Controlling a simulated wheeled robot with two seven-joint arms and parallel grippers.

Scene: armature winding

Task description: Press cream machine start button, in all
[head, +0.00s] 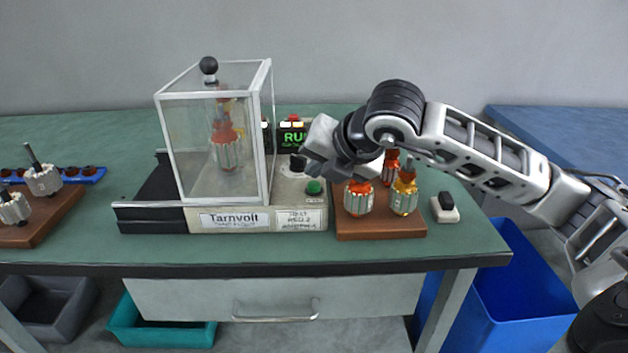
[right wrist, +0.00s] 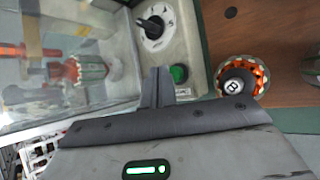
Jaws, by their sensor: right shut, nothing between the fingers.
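The cream machine (head: 175,218) stands on the green bench, labelled "Tarnvolt". Its round green button (head: 313,187) is on the panel right of the clear case; it also shows in the right wrist view (right wrist: 178,74). My right gripper (right wrist: 158,78) is shut and empty, its fingertips just left of the green button in that view; whether they touch the panel I cannot tell. In the head view the right gripper (head: 311,168) is above the panel, partly hiding it. A black knob (right wrist: 152,26) sits farther up the panel. My left gripper is not in view.
The clear case (head: 190,150) holds an armature with orange windings. A display behind the machine (head: 292,137) shows green "RU" letters, partly hidden. A brown block with armatures (head: 380,230) stands right of the machine, close to my right arm. Another brown block (head: 45,220) is at left.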

